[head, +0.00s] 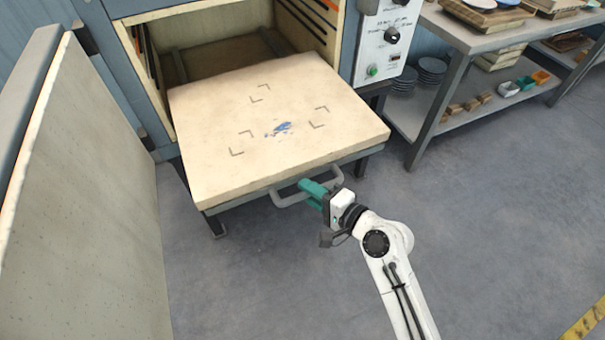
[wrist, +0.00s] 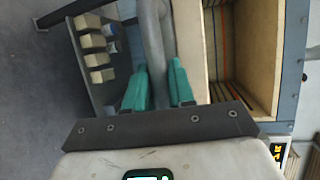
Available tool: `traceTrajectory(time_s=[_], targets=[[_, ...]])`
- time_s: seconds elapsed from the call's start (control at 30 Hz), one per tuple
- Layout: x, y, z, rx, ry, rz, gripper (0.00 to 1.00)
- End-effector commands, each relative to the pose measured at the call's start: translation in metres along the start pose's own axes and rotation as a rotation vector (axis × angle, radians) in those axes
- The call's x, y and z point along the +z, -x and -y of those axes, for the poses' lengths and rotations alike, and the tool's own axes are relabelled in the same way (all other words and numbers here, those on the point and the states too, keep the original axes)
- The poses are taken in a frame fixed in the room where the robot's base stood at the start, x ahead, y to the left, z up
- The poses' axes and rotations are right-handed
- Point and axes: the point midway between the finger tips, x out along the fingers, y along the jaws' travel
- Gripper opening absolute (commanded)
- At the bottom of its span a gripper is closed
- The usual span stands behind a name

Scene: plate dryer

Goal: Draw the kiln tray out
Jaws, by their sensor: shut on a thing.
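The kiln tray (head: 215,115) is a thick cream slab with dark corner marks and a blue smudge on top. It sticks out of the front of the kiln, with its back edge at the opening. A grey bar handle (head: 290,200) runs along its front edge. My gripper (head: 312,187) has green fingers and is shut on the handle, right of its middle. In the wrist view the handle (wrist: 152,40) passes between the green fingers (wrist: 160,85). The fingers hide part of the handle.
The kiln's open door (head: 85,170) stands at the left. A control panel (head: 386,40) is right of the opening. A shelf table (head: 480,40) with plates and blocks stands at the right. The grey floor (head: 250,285) in front of the tray is clear.

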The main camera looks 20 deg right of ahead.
Motion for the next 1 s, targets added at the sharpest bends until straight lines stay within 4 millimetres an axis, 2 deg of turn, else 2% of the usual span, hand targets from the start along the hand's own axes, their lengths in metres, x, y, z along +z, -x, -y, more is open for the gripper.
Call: traceTrajectory(time_s=[0.1, 0.3, 0.73, 0.77, 0.93, 1.0], targets=[[0.007, 0.017, -0.005, 0.004, -0.002, -0.001, 0.0], [0.013, 0.031, -0.009, 0.004, -0.002, 0.0, 0.0], [0.013, 0.033, -0.009, 0.003, -0.001, 0.0, 0.0], [0.013, 0.033, -0.009, 0.002, -0.001, 0.0, 0.26], [0.013, 0.033, -0.008, 0.001, -0.001, 0.0, 0.43], [0.013, 0.033, -0.008, 0.001, 0.0, 0.0, 0.44]])
